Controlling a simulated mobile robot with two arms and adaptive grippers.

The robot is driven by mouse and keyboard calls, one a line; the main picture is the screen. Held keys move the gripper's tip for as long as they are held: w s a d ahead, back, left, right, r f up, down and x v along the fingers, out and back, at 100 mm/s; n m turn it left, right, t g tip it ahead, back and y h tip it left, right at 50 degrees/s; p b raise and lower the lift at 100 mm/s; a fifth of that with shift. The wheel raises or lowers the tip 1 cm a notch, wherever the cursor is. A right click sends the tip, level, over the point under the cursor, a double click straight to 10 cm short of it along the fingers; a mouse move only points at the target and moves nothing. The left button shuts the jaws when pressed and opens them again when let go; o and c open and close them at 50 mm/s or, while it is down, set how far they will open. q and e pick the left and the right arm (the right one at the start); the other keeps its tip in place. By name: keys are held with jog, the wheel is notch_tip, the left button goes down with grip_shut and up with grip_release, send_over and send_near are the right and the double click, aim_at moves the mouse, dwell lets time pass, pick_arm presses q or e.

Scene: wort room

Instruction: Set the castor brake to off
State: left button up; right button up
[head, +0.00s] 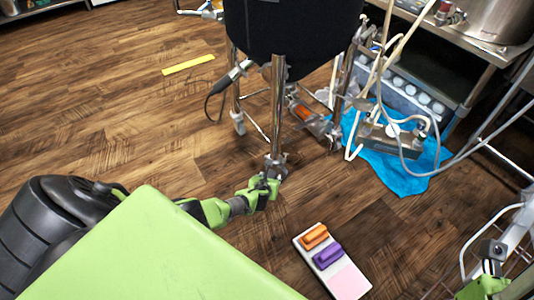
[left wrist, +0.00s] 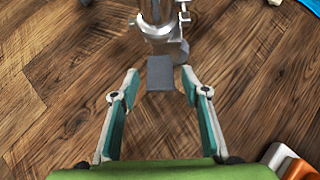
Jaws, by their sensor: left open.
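The castor (head: 276,167) is at the foot of a shiny metal leg under a dark vessel. In the left wrist view the castor (left wrist: 163,25) is at the top, with a flat grey brake pedal (left wrist: 160,74) sticking out towards me. My left gripper (head: 268,184) is close in front of the castor. In the left wrist view the left gripper (left wrist: 160,84) is open, with the pedal between its fingertips and a gap on each side. Part of my right gripper (head: 488,282) shows at the lower right edge; its jaws are not clear.
The dark vessel (head: 290,35) stands on several metal legs. A tray (head: 347,282) with an orange and a purple block lies on the floor. A blue cloth (head: 405,178) and hoses lie near the shelf at right. A yellow strip (head: 188,65) lies on open wooden floor at left.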

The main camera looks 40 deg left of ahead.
pick_arm(q)
jog(key=v, duration=1.1)
jog(key=shift+s+r, duration=0.2)
jog(key=shift+s, duration=0.1)
jog(key=shift+d, duration=0.1)
